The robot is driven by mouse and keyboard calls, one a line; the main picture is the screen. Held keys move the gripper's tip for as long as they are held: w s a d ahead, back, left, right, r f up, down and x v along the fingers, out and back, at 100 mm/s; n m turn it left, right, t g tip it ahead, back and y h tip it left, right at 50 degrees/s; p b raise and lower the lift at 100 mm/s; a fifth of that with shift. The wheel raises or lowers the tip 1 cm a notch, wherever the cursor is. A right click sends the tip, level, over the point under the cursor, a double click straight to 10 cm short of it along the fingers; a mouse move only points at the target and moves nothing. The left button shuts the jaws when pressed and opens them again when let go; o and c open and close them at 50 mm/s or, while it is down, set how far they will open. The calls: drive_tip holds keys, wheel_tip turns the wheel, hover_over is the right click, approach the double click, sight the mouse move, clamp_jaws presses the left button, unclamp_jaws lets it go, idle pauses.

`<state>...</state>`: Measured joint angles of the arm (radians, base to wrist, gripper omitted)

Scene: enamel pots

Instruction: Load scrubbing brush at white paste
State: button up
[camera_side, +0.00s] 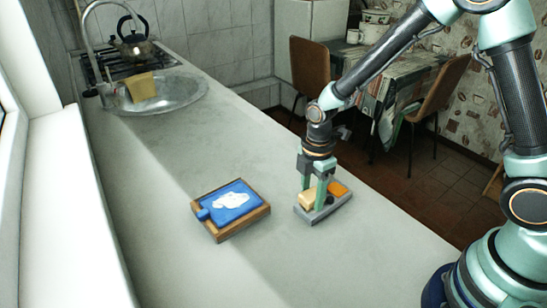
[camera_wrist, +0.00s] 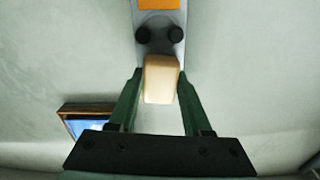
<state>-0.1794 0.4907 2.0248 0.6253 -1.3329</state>
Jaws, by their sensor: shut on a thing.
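My gripper (camera_wrist: 160,88) is shut on the scrubbing brush (camera_wrist: 162,80), whose pale wooden block sits between the two green fingers. In the side view the brush (camera_side: 307,199) is at or just over a grey holder (camera_side: 330,211) on the counter; I cannot tell whether it touches the holder. Its bristles are not visible. The white paste (camera_side: 231,200) is an irregular patch on a blue surface in a wooden-framed tray (camera_side: 240,230), to the left of my gripper. A corner of the tray (camera_wrist: 85,109) shows at the lower left in the wrist view.
The holder carries an orange block (camera_side: 338,188) and two dark round pegs (camera_wrist: 173,35). The counter (camera_side: 190,150) is clear between tray and holder. A sink (camera_side: 180,92) with a yellow cloth (camera_side: 141,86) and a kettle (camera_side: 134,44) are far back.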

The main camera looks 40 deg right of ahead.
sight(312, 193)
drive_tip(key=shift+f, duration=0.4)
idle(1.1)
drive_tip(key=shift+r, duration=3.55)
